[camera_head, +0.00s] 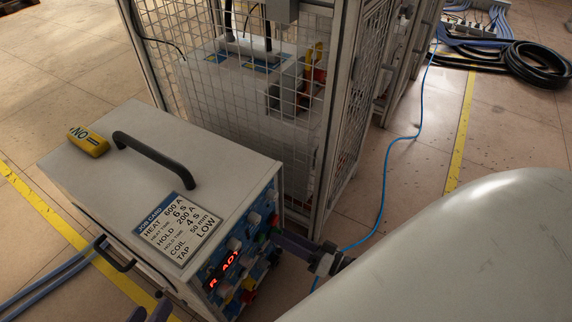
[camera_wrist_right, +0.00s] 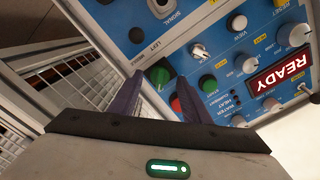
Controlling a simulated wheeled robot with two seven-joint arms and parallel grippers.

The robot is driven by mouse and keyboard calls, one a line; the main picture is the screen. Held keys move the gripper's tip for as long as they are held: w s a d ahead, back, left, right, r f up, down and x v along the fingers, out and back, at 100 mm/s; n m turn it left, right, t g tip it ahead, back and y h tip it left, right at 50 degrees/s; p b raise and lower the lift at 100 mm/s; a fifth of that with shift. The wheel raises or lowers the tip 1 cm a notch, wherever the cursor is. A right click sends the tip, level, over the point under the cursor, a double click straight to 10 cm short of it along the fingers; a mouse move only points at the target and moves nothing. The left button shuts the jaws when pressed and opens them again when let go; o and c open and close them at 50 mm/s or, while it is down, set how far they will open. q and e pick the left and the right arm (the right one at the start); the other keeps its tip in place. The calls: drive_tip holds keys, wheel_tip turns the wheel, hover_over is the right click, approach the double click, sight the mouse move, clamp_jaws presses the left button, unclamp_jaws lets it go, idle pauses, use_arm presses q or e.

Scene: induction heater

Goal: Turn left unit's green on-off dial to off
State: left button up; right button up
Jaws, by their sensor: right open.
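The left unit is a grey box (camera_head: 150,160) with a blue control panel (camera_head: 232,262) on its front right face. In the right wrist view, a green dial (camera_wrist_right: 160,73) sits on the panel near the word LEFT. My right gripper (camera_wrist_right: 162,82) is open, with its two purple fingertips on either side of the green dial. I cannot tell whether they touch it. In the head view my right gripper (camera_head: 290,240) reaches the panel's right edge. My left gripper (camera_head: 150,312) shows only its fingertips at the bottom edge, apart and empty.
A red button (camera_wrist_right: 175,103), a green button (camera_wrist_right: 207,84) and a white-tipped switch (camera_wrist_right: 200,52) are close to the dial. A lit READY display (camera_wrist_right: 281,75) is on the panel. A mesh cage (camera_head: 235,90) stands behind the box. A blue cable (camera_head: 386,170) crosses the floor.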

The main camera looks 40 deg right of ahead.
drive_tip(key=c, duration=1)
drive_tip(key=shift+n, duration=0.3)
drive_tip(key=n, duration=1.7)
drive_tip(key=shift+s+a, duration=0.1)
drive_tip(key=shift+a, duration=0.1)
drive_tip(key=o, duration=1)
